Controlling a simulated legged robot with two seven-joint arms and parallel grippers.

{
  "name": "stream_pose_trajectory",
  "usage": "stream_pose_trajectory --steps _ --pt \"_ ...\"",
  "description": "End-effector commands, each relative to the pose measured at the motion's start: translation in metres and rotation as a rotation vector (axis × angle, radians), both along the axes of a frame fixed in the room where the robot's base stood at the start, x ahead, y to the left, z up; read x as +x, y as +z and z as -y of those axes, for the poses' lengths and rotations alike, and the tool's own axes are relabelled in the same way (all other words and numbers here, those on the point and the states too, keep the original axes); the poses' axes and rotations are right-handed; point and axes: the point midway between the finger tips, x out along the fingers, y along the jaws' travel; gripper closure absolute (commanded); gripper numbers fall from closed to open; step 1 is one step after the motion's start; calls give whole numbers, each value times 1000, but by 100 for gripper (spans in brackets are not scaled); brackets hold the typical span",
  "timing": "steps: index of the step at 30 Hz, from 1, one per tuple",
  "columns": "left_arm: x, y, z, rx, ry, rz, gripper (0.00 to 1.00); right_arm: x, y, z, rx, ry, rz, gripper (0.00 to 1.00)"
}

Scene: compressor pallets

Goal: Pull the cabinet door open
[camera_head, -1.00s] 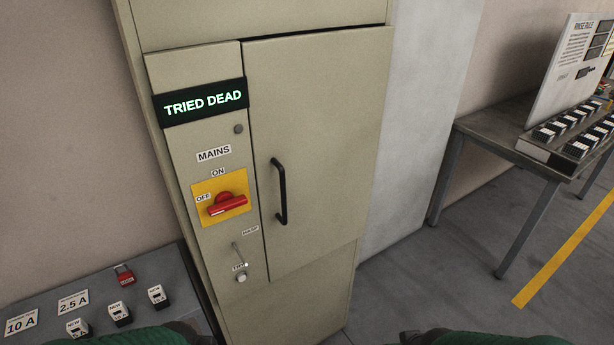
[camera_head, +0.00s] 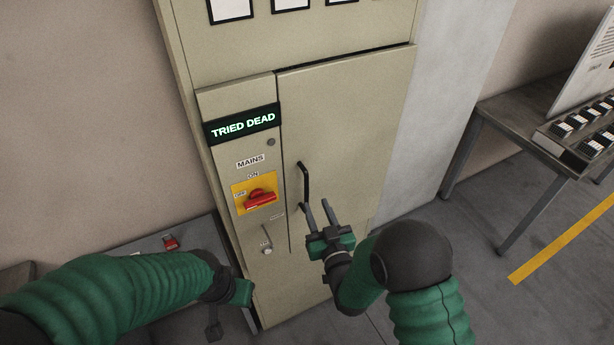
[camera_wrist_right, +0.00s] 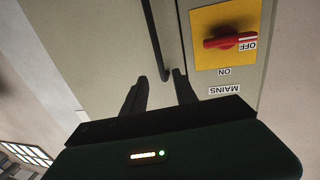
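The cabinet door (camera_head: 345,115) is beige and looks shut. Its black vertical bar handle (camera_head: 305,183) is on the door's left side. My right gripper (camera_head: 317,208) is open, its two fingers pointing up at the lower end of the handle. In the right wrist view the handle (camera_wrist_right: 155,45) runs down between the two open fingertips (camera_wrist_right: 160,85); I cannot tell whether they touch it. My left arm reaches in from the left, and its gripper (camera_head: 213,330) hangs low in front of the cabinet's lower left; its fingers are not clear.
Left of the door are a lit "TRIED DEAD" sign (camera_head: 242,124) and a red mains switch (camera_head: 260,199). A grey bench with a red padlock (camera_head: 170,242) stands at lower left, partly behind my left arm. A table (camera_head: 490,108) stands at right, with clear floor before it.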

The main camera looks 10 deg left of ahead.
Motion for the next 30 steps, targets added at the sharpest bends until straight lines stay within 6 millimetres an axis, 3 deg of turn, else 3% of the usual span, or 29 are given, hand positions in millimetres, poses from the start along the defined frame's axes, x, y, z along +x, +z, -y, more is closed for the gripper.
stream_pose_trajectory --steps 1,6,12,23,30 --pt "0 10 0 0 0 0 100 12 5 -6 1 0 2 66" --pt "0 25 0 0 0 0 100 53 5 -23 -1 0 1 66" --pt "0 34 0 0 0 0 100 85 2 -36 -1 0 -1 66" --pt "0 35 0 0 0 0 100 93 0 -39 0 0 -1 66" --pt "0 35 0 0 0 0 100 93 0 -39 -1 0 -1 96"
